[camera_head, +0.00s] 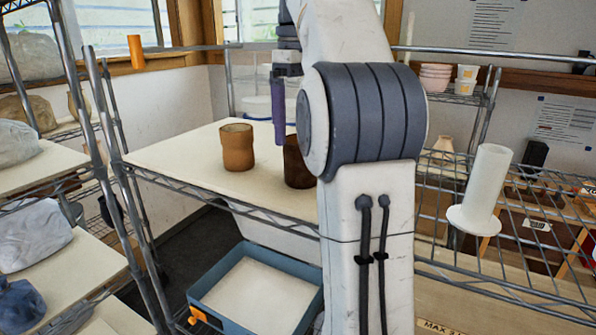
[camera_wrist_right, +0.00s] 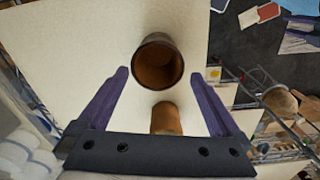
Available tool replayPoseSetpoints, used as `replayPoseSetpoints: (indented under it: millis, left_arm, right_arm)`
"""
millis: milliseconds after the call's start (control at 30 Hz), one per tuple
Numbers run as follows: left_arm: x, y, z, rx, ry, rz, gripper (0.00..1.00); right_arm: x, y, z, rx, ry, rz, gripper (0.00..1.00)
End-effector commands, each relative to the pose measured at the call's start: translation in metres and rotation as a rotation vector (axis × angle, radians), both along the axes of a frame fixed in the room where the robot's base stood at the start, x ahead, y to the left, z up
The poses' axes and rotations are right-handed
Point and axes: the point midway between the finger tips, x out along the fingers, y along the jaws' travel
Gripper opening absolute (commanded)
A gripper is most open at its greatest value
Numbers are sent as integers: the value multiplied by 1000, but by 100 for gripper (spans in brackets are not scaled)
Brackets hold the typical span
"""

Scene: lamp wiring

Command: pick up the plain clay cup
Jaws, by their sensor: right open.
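The plain clay cup (camera_head: 238,147), orange-brown, stands upright on the pale shelf board left of my arm. A darker brown cup (camera_head: 297,165) stands to its right, partly hidden by my arm. In the right wrist view the dark-rimmed cup (camera_wrist_right: 158,62) is beyond the fingertips, with its brown inside showing. An orange-brown cup (camera_wrist_right: 166,118), which looks like the plain one, shows between the fingers, its lower part hidden by the gripper's bar. My right gripper (camera_wrist_right: 160,76) is open and holds nothing. One purple finger (camera_head: 295,118) hangs above the board, beside the darker cup.
The pale board (camera_head: 185,155) is bare left of the cups. A blue tray (camera_head: 205,292) sits on a lower level. A white cylinder with a flange (camera_head: 488,180) stands on the wire shelf at right. Wrapped lumps (camera_head: 30,235) fill the left rack. Metal posts (camera_head: 108,165) edge the shelves.

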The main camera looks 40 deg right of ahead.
Motion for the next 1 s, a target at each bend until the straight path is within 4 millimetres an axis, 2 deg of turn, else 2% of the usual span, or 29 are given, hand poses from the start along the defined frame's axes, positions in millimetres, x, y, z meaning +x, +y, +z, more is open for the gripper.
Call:
replayPoseSetpoints:
  millis: [33,433,733,1000]
  left_arm:
    - [0,0,-12,1,1,0,50]
    - [0,0,-11,0,0,-1,50]
    - [0,0,-6,0,0,0,50]
    - [0,0,-6,0,0,0,50]
  right_arm:
    - [0,0,-13,1,1,1,100]
    - [-3,-3,-38,1,1,-3,100]
    - [-9,-7,-73,2,2,-3,100]
    - [-8,-7,-83,0,0,-3,100]
